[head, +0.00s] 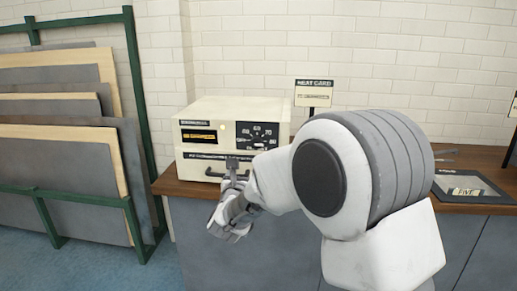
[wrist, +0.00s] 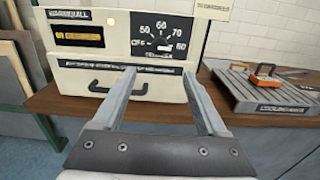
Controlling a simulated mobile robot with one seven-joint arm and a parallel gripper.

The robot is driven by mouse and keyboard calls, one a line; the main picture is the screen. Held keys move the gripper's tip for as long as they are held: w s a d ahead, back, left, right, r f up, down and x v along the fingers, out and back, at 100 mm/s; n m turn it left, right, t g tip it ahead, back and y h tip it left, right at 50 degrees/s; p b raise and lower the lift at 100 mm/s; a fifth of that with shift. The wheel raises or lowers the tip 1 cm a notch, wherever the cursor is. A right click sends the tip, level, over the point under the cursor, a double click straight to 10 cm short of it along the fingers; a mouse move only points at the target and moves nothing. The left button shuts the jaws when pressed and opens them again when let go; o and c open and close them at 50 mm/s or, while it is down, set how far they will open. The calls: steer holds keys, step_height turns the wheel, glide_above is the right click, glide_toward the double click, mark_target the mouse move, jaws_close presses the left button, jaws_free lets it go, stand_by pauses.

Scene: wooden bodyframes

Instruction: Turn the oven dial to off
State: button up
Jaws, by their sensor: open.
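The oven is a cream box (head: 205,112) on the wooden counter; it also fills the upper left of the wrist view (wrist: 119,27). Its dial (wrist: 163,45) sits on a black panel with OFF at the left and numbers around to the right. A white mark shows on the dial, but its exact setting is too small to read.
The oven has a dark handle (wrist: 118,88) below the dial. A slatted metal block (wrist: 262,92) with an orange-handled thing (wrist: 265,75) lies right of it. A sign (head: 313,93) stands behind. A green rack of boards (head: 65,130) stands at the left.

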mark_target(256, 143)
steer(key=w, duration=1.6)
steer(key=shift+w+d, duration=0.3)
steer(key=shift+w, duration=0.1)
jaws_close()
